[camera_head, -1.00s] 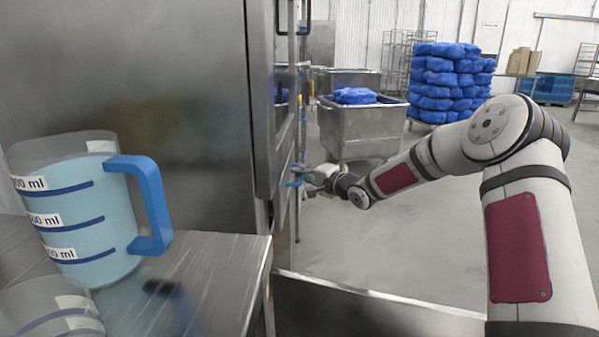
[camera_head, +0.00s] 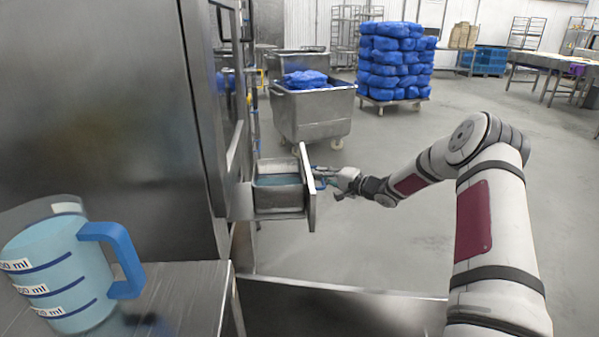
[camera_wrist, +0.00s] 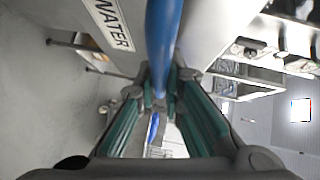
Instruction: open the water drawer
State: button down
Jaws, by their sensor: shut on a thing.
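The water drawer (camera_head: 280,197) stands pulled out from the side of the tall steel cabinet in the head view. Its open top shows bluish water inside. My gripper (camera_head: 325,178) is at the drawer's front panel on its right side. In the wrist view the drawer front carries a WATER label (camera_wrist: 110,24), and a blue bar handle (camera_wrist: 162,45) runs between the green-padded fingers of my gripper (camera_wrist: 160,100). The fingers are shut on that handle. The handle's far end is partly hidden by the fingers.
A measuring jug (camera_head: 60,270) of bluish liquid with a blue handle stands on the steel table (camera_head: 185,300) at lower left. A steel bin (camera_head: 312,115) with blue bags and a pallet stack of blue bags (camera_head: 395,60) stand behind. The floor beyond the drawer is clear.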

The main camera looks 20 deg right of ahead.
jog(key=shift+s+d+f, duration=0.1)
jog(key=shift+s+d, duration=0.15)
jog(key=shift+d, duration=0.45)
jog(key=shift+s+d+r, duration=0.1)
jog(key=shift+s+d, duration=0.1)
jog(key=shift+d, duration=0.45)
jog(key=shift+s+d+f, duration=0.1)
jog(key=shift+s+d, duration=0.15)
jog(key=shift+d, duration=0.45)
jog(key=c, duration=2)
grip_release()
jog(key=shift+o, duration=0.2)
jog(key=v, duration=1.2)
jog(key=shift+w, duration=0.15)
